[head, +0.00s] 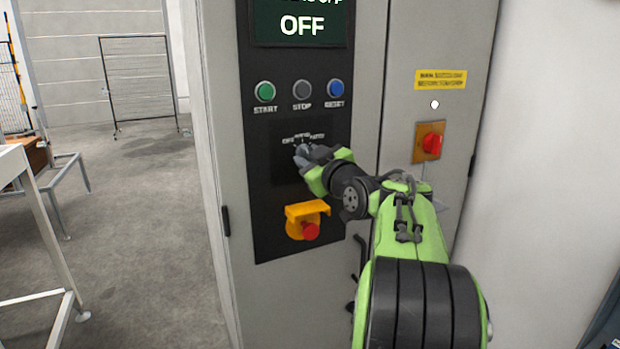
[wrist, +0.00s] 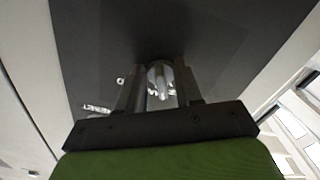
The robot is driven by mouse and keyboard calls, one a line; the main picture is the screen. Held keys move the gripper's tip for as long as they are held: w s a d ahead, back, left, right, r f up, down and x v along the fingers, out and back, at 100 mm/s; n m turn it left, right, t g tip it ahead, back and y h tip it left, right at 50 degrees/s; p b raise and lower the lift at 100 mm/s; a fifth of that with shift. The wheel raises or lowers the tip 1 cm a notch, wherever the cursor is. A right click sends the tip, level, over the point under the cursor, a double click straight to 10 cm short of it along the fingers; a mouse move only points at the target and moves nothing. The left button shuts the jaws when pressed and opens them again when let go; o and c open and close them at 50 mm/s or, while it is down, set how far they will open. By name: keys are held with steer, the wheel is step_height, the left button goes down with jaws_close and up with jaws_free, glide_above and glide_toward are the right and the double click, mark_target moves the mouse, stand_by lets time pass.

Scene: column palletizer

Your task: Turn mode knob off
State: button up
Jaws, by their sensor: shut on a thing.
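The mode knob shows in the wrist view (wrist: 160,80) as a small shiny metal knob on the dark panel. My gripper (wrist: 160,92) is shut on it, with one finger on each side. In the head view my gripper (head: 303,156) is at the mode selector, just below its printed position labels (head: 303,139), and it hides most of the knob. The labels are too small to read fully. The display (head: 301,24) at the top of the panel reads "OFF".
Green START (head: 265,92), grey STOP (head: 302,89) and blue RESET (head: 336,88) buttons sit above the knob. A red emergency button (head: 310,230) with a yellow guard (head: 307,210) is below. A red rotary switch (head: 432,143) is to the right.

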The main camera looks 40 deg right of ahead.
steer(key=shift+d+n+b, duration=0.1)
steer(key=shift+n+b, duration=1.8)
steer(key=shift+n, duration=0.3)
steer(key=shift+r, duration=0.1)
steer(key=o, duration=1)
steer(key=v, duration=1.5)
steer(key=shift+s+b, duration=0.4)
